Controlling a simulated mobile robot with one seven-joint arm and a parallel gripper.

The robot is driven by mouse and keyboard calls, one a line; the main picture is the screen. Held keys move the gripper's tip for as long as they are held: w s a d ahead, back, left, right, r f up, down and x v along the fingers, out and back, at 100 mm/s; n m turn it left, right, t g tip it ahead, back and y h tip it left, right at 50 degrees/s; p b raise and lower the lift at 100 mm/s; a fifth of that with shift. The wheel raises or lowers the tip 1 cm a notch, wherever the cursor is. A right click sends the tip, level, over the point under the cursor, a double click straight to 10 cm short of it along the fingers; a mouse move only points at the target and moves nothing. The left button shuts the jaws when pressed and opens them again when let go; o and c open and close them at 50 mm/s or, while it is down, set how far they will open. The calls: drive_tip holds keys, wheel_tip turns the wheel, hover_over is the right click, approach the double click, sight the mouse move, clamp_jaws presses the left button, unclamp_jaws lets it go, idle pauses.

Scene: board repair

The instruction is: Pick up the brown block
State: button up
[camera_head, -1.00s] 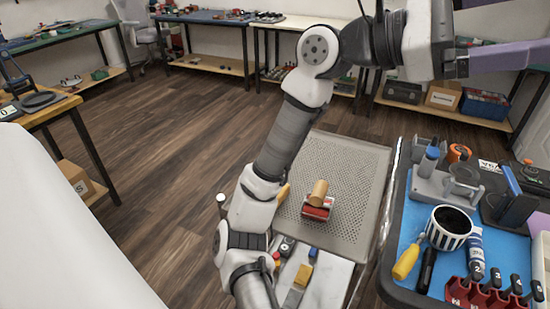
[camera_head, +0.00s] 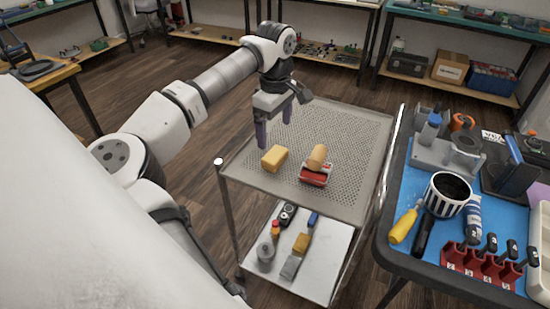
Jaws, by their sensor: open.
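A tan-brown block (camera_head: 318,156) with a rounded look rests on a red and white item (camera_head: 314,175) on the top of the perforated cart (camera_head: 352,142). A yellow block (camera_head: 274,158) lies just to the left on the same cart top. My gripper (camera_head: 274,134) points down, open and empty, with its purple fingers apart. In the picture it is above and left of the tan-brown block and just behind the yellow block. Its exact height over the cart cannot be told. An orange-brown block (camera_head: 301,243) lies on the cart's lower shelf.
The lower shelf (camera_head: 318,277) also holds several small items. A blue-topped workbench (camera_head: 397,202) at the right carries a striped cup (camera_head: 447,194), a yellow-handled tool (camera_head: 403,226) and a red rack (camera_head: 480,266). The cart top's back and right are clear.

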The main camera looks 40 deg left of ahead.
sight(275, 154)
wheel_tip(275, 154, down, 9)
drive_tip(key=shift+s+d+p, duration=0.15)
drive_tip(key=shift+p, duration=0.25)
drive_tip(key=c, duration=1.1)
drive_tip(key=shift+r, duration=0.2)
wheel_tip(275, 154, up, 20)
drive_tip(key=shift+f, duration=0.1)
